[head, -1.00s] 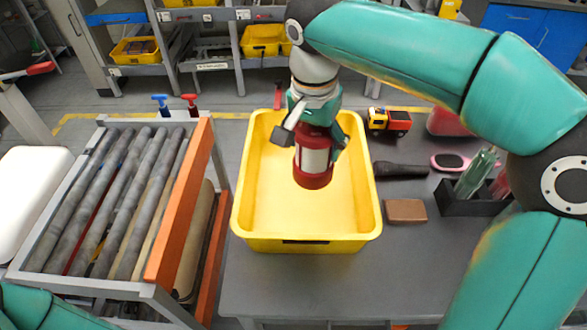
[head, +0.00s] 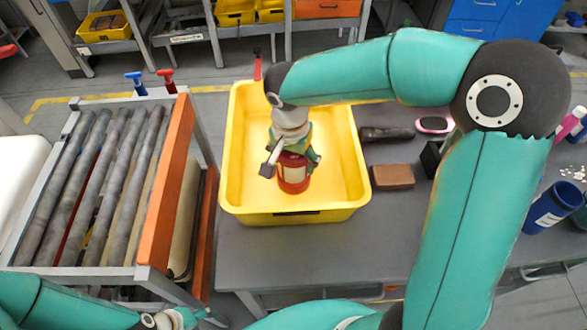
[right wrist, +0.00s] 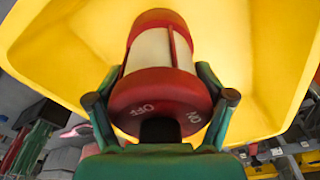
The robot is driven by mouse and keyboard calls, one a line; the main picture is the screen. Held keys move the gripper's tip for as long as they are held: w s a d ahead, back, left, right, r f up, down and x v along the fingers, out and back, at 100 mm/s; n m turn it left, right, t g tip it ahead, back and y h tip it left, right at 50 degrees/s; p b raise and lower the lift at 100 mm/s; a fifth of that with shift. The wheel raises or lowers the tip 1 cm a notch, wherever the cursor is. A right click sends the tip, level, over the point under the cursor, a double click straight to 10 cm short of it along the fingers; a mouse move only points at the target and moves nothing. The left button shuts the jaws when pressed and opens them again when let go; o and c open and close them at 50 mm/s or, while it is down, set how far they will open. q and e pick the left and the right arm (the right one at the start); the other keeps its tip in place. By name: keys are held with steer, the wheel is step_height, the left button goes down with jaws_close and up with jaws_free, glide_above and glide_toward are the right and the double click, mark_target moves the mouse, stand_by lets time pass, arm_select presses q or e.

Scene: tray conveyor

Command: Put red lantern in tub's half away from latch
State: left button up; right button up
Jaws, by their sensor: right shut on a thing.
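The red lantern (head: 293,184) with cream panels is inside the yellow tub (head: 345,205), toward its near half. My right gripper (head: 290,165) is shut on it from above. In the right wrist view the lantern (right wrist: 155,88) sits between both fingers (right wrist: 160,100), its red end with dial lettering facing the camera. I cannot tell whether its bottom touches the tub floor. A red upright piece with a dark top (head: 257,68) stands at the tub's far rim; a dark slot (head: 297,213) marks the near wall. I cannot tell which is the latch. My left gripper (head: 185,318) is partly visible at the bottom edge.
A roller conveyor (head: 158,200) with an orange side rail stands left of the tub. Right of the tub lie a brown block (head: 392,176), a dark flashlight-like object (head: 388,134) and a pink-rimmed item (head: 434,125). A blue cup (head: 548,208) stands far right.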

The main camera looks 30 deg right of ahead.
steer(key=shift+f, duration=2.1)
steer(key=shift+f, duration=0.2)
steer(key=o, duration=1.5)
steer(key=shift+r, duration=0.1)
steer(key=r, duration=0.7)
steer(key=a+r, duration=0.1)
steer(key=r, duration=0.3)
steer(key=shift+s, duration=0.35)
steer(key=shift+s+r, duration=0.1)
steer(key=shift+r, duration=0.45)
